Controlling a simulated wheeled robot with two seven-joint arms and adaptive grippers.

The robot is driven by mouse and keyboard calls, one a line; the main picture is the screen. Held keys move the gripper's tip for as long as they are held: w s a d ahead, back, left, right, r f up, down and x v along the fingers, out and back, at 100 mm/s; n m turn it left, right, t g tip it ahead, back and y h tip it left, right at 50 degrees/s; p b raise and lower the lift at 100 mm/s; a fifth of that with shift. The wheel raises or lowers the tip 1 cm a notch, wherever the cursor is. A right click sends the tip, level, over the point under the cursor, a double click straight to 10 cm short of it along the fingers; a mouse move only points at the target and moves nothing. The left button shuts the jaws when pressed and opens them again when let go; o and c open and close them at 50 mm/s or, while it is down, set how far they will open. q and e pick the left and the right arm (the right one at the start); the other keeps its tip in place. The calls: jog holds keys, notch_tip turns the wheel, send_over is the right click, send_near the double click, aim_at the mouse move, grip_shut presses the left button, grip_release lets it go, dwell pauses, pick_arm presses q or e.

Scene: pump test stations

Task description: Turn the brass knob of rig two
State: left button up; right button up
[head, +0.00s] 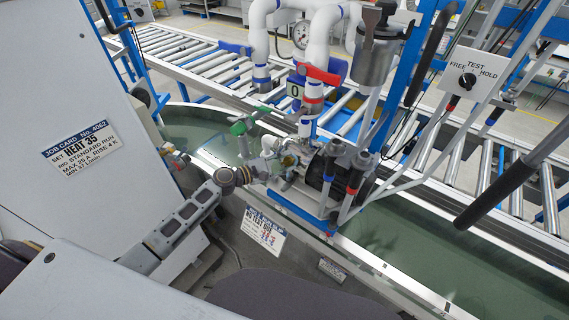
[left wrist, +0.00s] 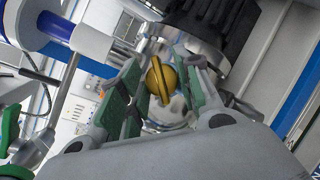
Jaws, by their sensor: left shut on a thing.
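The brass knob (left wrist: 162,80) sits at the front of a pump on the rig. In the left wrist view it lies between the green-padded fingers of my left gripper (left wrist: 158,92), which is shut on it. The knob's raised bar stands close to upright in that picture. In the head view my left gripper (head: 272,165) reaches in from the left to the pump's near side, and it largely hides the knob. The dark pump body (head: 318,172) is just right of it. My right gripper is not in view.
White pipes (head: 318,50) with a red-handled valve (head: 318,74) and a gauge (head: 300,34) rise behind. A green-handled valve (head: 240,126) is close to my left gripper. A job card (head: 85,142) reads HEAT 35.

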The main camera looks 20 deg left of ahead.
pick_arm(q)
jog(key=m+g, duration=0.1)
jog(key=m, duration=0.1)
jog(key=m+g, duration=0.1)
jog(key=m, duration=0.2)
jog(key=shift+w+r+g, duration=0.1)
jog(key=shift+g, duration=0.2)
jog(key=shift+m+g+p, duration=0.7)
jog(key=shift+m+g, duration=0.2)
jog(key=shift+m, duration=1.1)
jog(key=o, duration=0.9)
jog(key=shift+o, duration=0.2)
jog(key=v, duration=1.2)
jog(key=shift+r, duration=0.15)
jog(key=shift+d, duration=0.15)
